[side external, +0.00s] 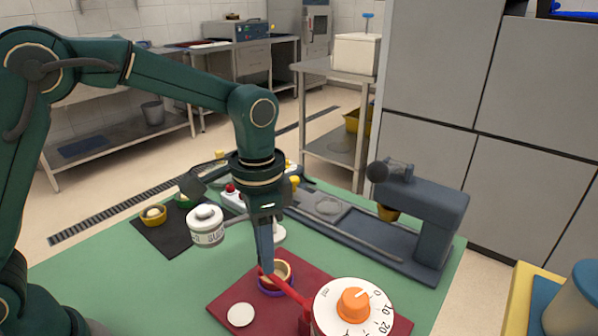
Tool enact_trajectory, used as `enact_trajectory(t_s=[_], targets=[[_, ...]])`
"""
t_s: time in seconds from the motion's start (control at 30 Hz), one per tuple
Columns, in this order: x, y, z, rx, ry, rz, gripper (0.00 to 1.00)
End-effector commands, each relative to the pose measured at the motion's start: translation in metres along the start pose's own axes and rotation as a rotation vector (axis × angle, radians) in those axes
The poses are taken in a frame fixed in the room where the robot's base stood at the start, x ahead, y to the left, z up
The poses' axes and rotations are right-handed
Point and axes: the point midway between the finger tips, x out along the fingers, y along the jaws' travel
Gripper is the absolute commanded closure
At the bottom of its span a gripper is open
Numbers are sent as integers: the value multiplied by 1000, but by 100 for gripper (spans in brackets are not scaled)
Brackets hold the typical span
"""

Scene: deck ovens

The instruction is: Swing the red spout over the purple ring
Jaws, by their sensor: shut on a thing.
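The red spout (289,289) reaches up and left from the white dial (325,305) with its orange knob (354,305), at the bottom of the side external view. My gripper (266,266) points straight down and is shut on the spout near its free end. The purple ring (265,290) lies on the dark red mat, around or under a small tan cup (283,268). The spout crosses in front of the ring and cup in this view and hides part of them. I cannot tell the spout's height above the ring.
A white disc (240,315) lies on the dark red mat (222,300). A white tub (207,232) and yellow bowl (153,217) are at left. A grey machine (430,220) stands at right. Green table (110,270) is bare at front left.

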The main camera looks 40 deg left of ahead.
Motion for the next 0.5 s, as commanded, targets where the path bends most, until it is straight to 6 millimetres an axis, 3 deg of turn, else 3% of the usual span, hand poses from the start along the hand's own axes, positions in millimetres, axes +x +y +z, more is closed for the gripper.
enact_trajectory(t_s=[0.5], targets=[[-1, -8, -23, 237, 6, -3, 100]])
